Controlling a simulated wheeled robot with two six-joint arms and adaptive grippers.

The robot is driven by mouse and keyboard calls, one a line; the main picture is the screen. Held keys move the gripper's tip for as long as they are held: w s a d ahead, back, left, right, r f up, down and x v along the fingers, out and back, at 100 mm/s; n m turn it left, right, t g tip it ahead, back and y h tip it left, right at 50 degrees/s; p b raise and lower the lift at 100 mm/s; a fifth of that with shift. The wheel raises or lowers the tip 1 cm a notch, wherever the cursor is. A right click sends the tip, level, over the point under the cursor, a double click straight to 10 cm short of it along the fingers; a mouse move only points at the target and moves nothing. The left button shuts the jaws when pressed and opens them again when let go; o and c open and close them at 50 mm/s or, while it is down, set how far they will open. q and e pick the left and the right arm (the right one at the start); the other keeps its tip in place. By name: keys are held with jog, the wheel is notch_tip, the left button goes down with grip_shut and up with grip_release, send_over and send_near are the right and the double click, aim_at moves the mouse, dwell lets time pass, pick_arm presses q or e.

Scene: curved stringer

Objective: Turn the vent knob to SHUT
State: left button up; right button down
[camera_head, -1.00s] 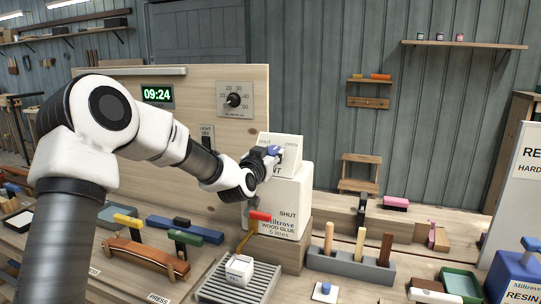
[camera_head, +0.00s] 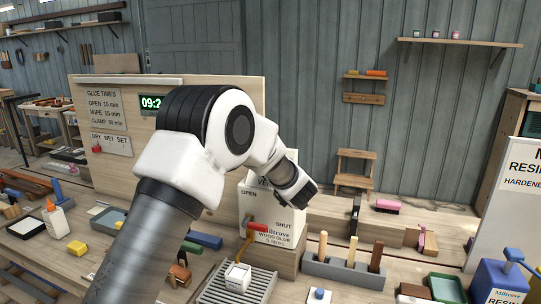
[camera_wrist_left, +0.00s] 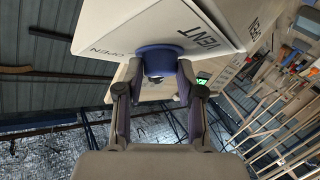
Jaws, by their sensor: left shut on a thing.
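In the left wrist view, the box (camera_wrist_left: 140,22) shows the words VENT and OPEN. The round blue vent knob (camera_wrist_left: 160,60) sticks out from it. My left gripper (camera_wrist_left: 160,82) has its two fingers on either side of the knob, shut on it. My right gripper is not in view.
A red-handled tap (camera_head: 257,226) on the container's front has OPEN and SHUT marks beside it. A grey slatted tray (camera_head: 213,295) with a small white box (camera_head: 238,277) stands below. A grey holder (camera_head: 340,268) with upright tools stands to the right.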

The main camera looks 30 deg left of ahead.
pick_arm(q)
jog(key=n+g+p, duration=0.1)
jog(key=p, duration=0.1)
jog(key=n+g+p, duration=0.1)
jog(key=n+p, duration=0.1)
jog(key=p, duration=0.1)
jog(key=r+n+g+p, duration=0.1)
jog(key=n+g+p, duration=0.1)
jog(key=shift+w+d+p, duration=0.1)
jog(key=shift+w+p, duration=0.2)
jog(key=shift+f+n+g+p, duration=0.15)
jog(key=shift+n+g+p, duration=0.45)
jog(key=shift+n+p, duration=0.3)
jog(key=o, duration=1.1)
jog(key=shift+o, duration=0.2)
jog(key=v, duration=1.2)
jog(key=shift+w, duration=0.1)
